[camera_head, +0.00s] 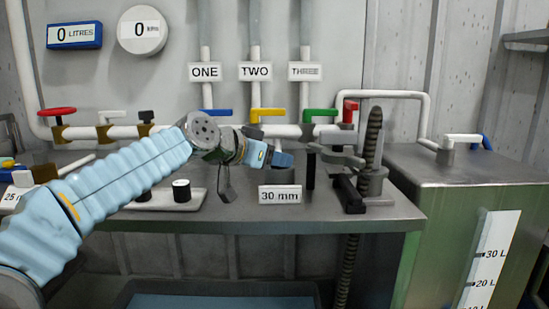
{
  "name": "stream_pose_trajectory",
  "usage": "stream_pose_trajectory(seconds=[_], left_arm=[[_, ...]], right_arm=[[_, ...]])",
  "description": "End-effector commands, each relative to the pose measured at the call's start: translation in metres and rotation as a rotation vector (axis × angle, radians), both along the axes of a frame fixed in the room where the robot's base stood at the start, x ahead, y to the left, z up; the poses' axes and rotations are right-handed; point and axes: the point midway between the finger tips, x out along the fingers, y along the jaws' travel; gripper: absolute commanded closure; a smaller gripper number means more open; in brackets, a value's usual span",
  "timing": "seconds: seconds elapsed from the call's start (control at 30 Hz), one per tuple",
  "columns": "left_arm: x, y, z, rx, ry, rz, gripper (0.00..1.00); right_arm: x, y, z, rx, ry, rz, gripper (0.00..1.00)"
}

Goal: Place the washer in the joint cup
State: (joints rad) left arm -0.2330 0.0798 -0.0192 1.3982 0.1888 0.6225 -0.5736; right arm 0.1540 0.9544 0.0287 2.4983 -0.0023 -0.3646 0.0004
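My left gripper (255,155) reaches in from the left on its light blue sleeved arm and hangs over the bench, just left of and above a dark round block behind the "30 mm" sign (280,195). I cannot tell whether its fingers are open or closed. No washer can be made out clearly; the gripper hides part of the area by the sign. A dark grey cup-like fitting (373,183) stands at the foot of a ribbed hose (373,135) at the bench's right end. It may be the joint cup. My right gripper is not in view.
A grey clamp-like fixture (338,155) stands left of the hose. A pale tray (160,201) with small dark cylinders lies on the bench (240,211). Pipes with coloured valve handles (268,114) run behind. A green tank (460,215) stands at the right.

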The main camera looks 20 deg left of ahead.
Motion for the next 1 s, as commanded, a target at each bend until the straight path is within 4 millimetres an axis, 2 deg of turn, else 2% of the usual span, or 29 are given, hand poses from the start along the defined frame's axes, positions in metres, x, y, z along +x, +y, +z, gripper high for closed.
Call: stream_pose_trajectory(seconds=[0.03, 0.13, 0.2, 0.4, 0.6, 0.77, 1.0], left_arm=[[0.000, -0.003, -0.009, 0.013, 0.032, -0.012, 0.36], [-0.002, -0.002, 0.002, 0.013, 0.032, -0.012, 0.36], [-0.016, 0.006, 0.004, 0.011, 0.026, -0.010, 0.36], [-0.057, 0.029, 0.027, 0.007, 0.020, -0.008, 0.36], [-0.087, 0.045, 0.042, 0.006, 0.020, -0.008, 0.36], [-0.097, 0.051, 0.048, 0.006, 0.018, -0.008, 0.36], [-0.098, 0.051, 0.049, 0.006, 0.018, -0.009, 0.36]], right_arm=[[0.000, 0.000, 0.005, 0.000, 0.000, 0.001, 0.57], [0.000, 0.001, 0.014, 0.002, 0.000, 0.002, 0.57], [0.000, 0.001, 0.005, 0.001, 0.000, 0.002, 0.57], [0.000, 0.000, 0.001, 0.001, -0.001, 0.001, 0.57], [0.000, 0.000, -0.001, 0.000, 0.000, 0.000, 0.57], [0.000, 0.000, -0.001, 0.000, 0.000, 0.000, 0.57], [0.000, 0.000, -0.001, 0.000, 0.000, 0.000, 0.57]])
